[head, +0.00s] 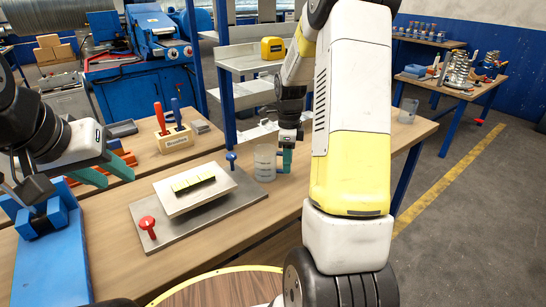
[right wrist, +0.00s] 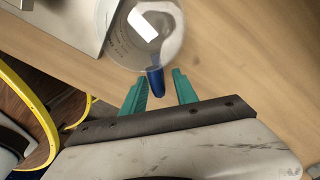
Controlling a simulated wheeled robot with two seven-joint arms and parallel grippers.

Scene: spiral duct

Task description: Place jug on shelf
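A clear jug (head: 264,163) stands upright on the wooden table, right of the white block on the metal plate. In the right wrist view the jug (right wrist: 138,40) is at the top, its blue handle (right wrist: 155,82) pointing toward my right gripper (right wrist: 160,88). The teal fingers are apart, with the handle's end between their tips. In the head view my right gripper (head: 284,158) is beside the jug, partly hidden by my arm. My left gripper (head: 113,172) is open and empty over the table's left side. A pale shelf (head: 250,62) with blue posts stands behind the table.
A yellow item (head: 272,48) sits on the shelf. A second clear container (head: 408,110) stands at the table's right. The metal plate (head: 200,212) has red and blue knobs. A brush holder (head: 174,138) and a blue vise-like fixture (head: 45,240) are at left.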

